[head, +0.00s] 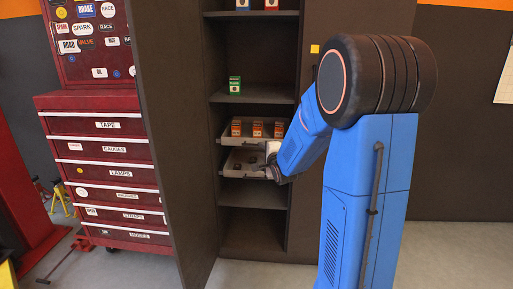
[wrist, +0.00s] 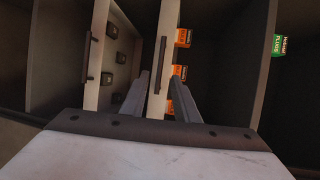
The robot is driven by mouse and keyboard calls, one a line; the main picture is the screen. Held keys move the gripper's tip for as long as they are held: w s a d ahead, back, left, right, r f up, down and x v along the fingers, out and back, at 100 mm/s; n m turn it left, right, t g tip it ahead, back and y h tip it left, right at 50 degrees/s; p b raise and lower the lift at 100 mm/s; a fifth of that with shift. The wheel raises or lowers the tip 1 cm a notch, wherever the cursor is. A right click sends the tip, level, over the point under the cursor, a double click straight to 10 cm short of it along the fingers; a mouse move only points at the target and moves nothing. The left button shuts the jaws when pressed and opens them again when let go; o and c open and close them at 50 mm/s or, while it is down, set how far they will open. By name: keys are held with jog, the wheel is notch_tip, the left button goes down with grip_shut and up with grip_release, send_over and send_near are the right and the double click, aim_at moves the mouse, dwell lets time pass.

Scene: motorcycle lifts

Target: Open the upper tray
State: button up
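The upper tray (head: 236,141) is a pale tray with orange boxes in it, inside the tall dark cabinet. Its pale front also shows in the wrist view (wrist: 155,103), with a dark handle (wrist: 159,66) on it. My gripper (head: 270,170) is in front of the trays in the head view, partly hidden by my arm. In the wrist view, my gripper (wrist: 162,77) has its two fingers apart, one on each side of the upper tray's front and handle. I cannot tell whether they touch it.
The lower tray (wrist: 98,50), holding small dark items, lies just below, also with a dark handle (wrist: 87,56). A green box (head: 235,84) stands on the shelf above. The open cabinet door (head: 170,130) and a red tool chest (head: 105,190) are at left.

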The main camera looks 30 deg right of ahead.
aim_at(256, 145)
jog(key=x, duration=0.8)
jog(key=shift+f, duration=0.1)
grip_shut()
